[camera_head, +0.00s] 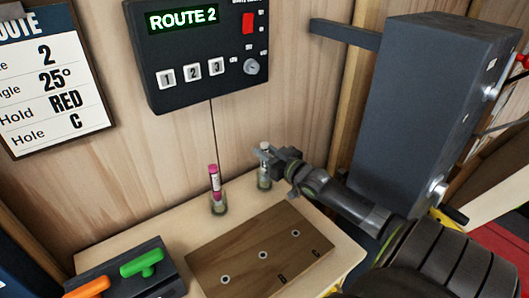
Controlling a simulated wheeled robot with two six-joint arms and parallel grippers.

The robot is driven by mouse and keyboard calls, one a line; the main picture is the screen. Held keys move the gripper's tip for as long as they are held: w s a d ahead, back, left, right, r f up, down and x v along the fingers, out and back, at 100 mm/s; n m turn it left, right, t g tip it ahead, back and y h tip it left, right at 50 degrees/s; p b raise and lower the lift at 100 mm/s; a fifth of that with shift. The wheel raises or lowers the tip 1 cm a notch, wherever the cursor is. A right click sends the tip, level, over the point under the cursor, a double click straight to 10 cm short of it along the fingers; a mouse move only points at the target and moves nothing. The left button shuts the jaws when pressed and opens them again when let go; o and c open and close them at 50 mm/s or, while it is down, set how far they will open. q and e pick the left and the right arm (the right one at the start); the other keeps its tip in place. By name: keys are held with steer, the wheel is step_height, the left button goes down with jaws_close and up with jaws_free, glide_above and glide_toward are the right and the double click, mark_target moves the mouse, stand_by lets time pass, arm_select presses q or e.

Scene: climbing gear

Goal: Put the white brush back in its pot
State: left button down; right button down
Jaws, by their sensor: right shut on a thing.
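My right gripper (265,155) comes in from the right and is shut on the white brush (265,146). The brush is upright, with its pale top showing just above the fingers. Its lower part runs down at a small clear pot (264,184) on the shelf; it looks to be inside the pot, but I cannot tell how deep. The fingers hide part of the brush. A pink brush (214,178) stands in a second clear pot (219,208) to the left. My left gripper is out of view.
A brown wooden board (240,262) with holes lies in front of the pots. A dark block with green (141,264) and orange (87,288) handles is at lower left. A control box (190,100) hangs behind; a large grey box (420,100) stands at right.

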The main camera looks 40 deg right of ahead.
steer(key=c, duration=1.2)
jaws_free()
steer(key=shift+f, duration=0.1)
steer(key=shift+c, duration=0.2)
steer(key=shift+r+p, duration=0.2)
steer(key=shift+p, duration=0.15)
steer(key=shift+s+p, duration=0.25)
steer(key=shift+p, duration=0.1)
steer(key=s+p, duration=0.5)
steer(key=s, duration=0.6)
steer(key=shift+s+d+f+p, duration=0.2)
steer(key=shift+s+d+p, duration=0.05)
steer(key=shift+d+p, duration=0.05)
